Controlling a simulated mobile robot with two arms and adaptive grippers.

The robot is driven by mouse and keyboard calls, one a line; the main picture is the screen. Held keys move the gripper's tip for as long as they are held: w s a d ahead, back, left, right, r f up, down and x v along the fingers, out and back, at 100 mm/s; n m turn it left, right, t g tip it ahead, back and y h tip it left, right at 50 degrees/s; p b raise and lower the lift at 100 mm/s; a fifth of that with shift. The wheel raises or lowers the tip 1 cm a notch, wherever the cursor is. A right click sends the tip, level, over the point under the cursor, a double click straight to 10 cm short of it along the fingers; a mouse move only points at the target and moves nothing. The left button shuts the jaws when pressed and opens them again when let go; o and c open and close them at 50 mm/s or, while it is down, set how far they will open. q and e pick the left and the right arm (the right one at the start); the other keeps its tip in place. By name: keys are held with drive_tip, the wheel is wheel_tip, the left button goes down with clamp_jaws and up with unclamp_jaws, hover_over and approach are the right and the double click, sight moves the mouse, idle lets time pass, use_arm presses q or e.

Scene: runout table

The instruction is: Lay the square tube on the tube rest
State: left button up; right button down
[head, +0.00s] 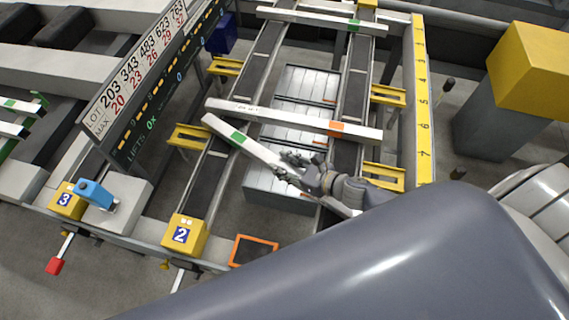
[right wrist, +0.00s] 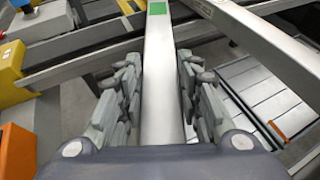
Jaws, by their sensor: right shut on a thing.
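The square tube (head: 253,146) is long, pale grey and has a green band. It slants over the runout table, its far end near the left end of an orange-banded tube (head: 290,117). My right gripper (head: 292,168) is shut around it, and in the right wrist view the fingers (right wrist: 160,75) sit on both sides of the tube (right wrist: 158,95). A green rack (head: 38,105) at the left edge bears tubes with green bands; I cannot tell for sure whether it is the tube rest. My left gripper is not in view.
The orange-banded tube lies across the two dark rails (head: 203,185). Another green-banded tube (head: 310,20) lies across them at the back. Yellow brackets (head: 388,96) flank the rails. A lot sign (head: 140,75) stands at left, and a yellow-topped grey post (head: 490,115) at right.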

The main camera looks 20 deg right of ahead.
idle(0.3)
drive_tip(key=shift+f, duration=0.2)
drive_tip(key=c, duration=1.1)
unclamp_jaws()
